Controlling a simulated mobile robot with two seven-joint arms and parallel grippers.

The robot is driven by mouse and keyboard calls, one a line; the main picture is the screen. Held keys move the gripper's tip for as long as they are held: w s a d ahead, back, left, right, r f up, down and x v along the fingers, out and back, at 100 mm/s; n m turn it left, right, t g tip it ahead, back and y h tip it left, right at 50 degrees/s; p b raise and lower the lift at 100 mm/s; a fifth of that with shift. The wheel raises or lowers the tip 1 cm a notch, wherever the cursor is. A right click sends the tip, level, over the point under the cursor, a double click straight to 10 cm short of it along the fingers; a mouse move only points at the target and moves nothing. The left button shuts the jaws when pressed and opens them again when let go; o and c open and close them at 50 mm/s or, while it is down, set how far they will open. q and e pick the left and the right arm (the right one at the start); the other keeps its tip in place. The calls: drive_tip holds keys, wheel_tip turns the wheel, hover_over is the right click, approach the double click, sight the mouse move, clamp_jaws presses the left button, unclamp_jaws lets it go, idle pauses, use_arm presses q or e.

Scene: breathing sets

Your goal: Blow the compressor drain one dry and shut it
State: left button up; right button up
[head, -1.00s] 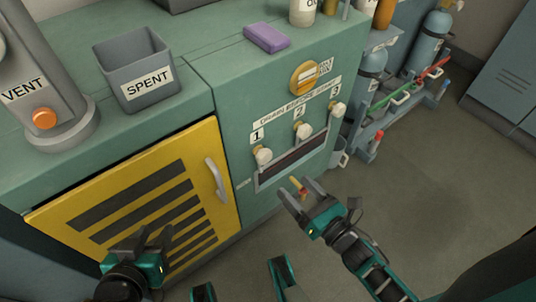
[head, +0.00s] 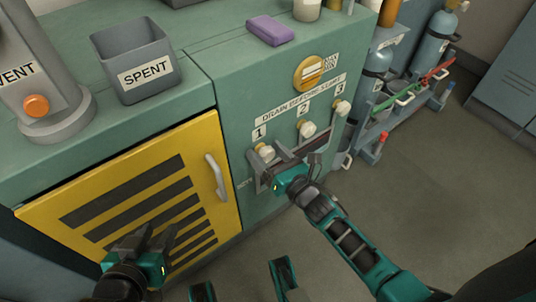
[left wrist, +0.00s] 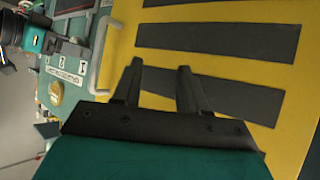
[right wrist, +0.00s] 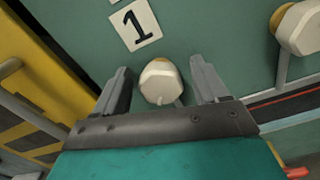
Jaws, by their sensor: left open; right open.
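The drain one knob (head: 265,151) is a cream knob under the "1" label on the green cabinet front. In the right wrist view the drain one knob (right wrist: 161,82) sits between the two fingers of my right gripper (right wrist: 162,84), with gaps on both sides. In the head view my right gripper (head: 268,172) is open at the knob and partly hides it. My left gripper (head: 155,240) is open and empty in front of the yellow louvred door (head: 60,190); the left wrist view shows its spread fingers (left wrist: 160,72) over the door.
Drain two (head: 307,128) and drain three (head: 342,107) knobs are to the right, above a dark slotted tray. A yellow round switch (head: 309,73) is above. A grey SPENT bin (head: 133,50), a purple block (head: 269,30) and the VENT unit (head: 50,110) stand on top.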

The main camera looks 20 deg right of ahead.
drive_tip(key=shift+c, duration=0.4)
drive_tip(key=c, duration=0.9)
